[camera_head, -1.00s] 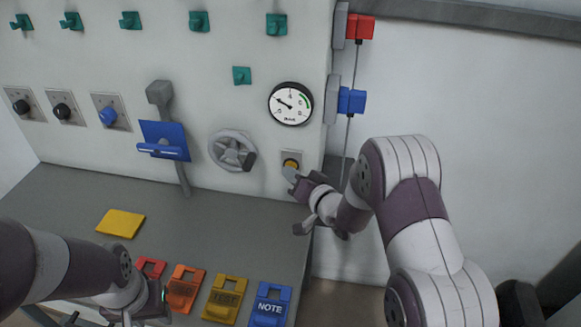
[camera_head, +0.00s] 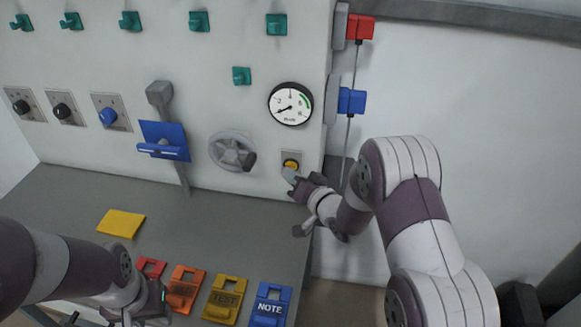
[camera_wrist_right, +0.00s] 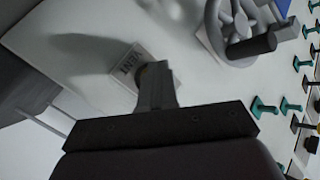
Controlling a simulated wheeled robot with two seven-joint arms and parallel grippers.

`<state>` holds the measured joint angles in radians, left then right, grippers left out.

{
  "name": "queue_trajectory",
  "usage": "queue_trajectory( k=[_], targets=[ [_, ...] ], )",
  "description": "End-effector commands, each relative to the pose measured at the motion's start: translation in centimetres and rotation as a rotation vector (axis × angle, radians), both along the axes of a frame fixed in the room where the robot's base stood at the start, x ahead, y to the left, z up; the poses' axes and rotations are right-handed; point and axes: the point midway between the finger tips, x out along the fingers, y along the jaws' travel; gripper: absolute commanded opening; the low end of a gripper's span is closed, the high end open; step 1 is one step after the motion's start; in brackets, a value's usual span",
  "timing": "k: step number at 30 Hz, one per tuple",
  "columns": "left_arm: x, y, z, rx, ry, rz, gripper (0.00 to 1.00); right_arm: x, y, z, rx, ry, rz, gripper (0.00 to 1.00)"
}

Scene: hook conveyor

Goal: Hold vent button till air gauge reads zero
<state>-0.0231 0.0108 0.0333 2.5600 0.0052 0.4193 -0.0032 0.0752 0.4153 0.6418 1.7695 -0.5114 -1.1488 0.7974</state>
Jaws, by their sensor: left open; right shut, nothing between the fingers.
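The round white air gauge (camera_head: 290,104) is on the wall panel, its needle pointing to the lower left, below the 2 mark. Below it, the yellow vent button (camera_head: 291,165) sits on a small square plate. My right gripper (camera_head: 290,175) is shut and empty, with its fingertips at the button. In the right wrist view, the shut fingers (camera_wrist_right: 154,82) cover most of the button, and the plate (camera_wrist_right: 131,66) reads VENT. How far the button is pressed is hidden. My left gripper (camera_head: 145,314) is open at the lower left, near the table's front.
A grey handwheel (camera_head: 232,151) and a blue-plated lever (camera_head: 164,141) are left of the button. Blue (camera_head: 351,101) and red (camera_head: 360,27) blocks are at the panel's right edge. Coloured tags, including a blue NOTE tag (camera_head: 269,305), lie along the table front.

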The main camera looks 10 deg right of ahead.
Motion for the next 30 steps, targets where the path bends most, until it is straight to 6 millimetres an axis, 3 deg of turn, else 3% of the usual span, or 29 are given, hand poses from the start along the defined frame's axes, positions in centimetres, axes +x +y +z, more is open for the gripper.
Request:
queue_trajectory(
  k=[16, 30],
  targets=[
    [0.0, 0.0, 0.2, 0.0, 0.0, 0.0, 0.43, -1.3, 0.6, 0.0, 0.0, 0.002, 0.001, 0.0],
    [0.0, 0.0, 0.7, 0.0, 0.0, 0.0, 0.43, -5.4, 2.3, 0.0, 0.0, 0.002, 0.001, 0.0]
  ],
)
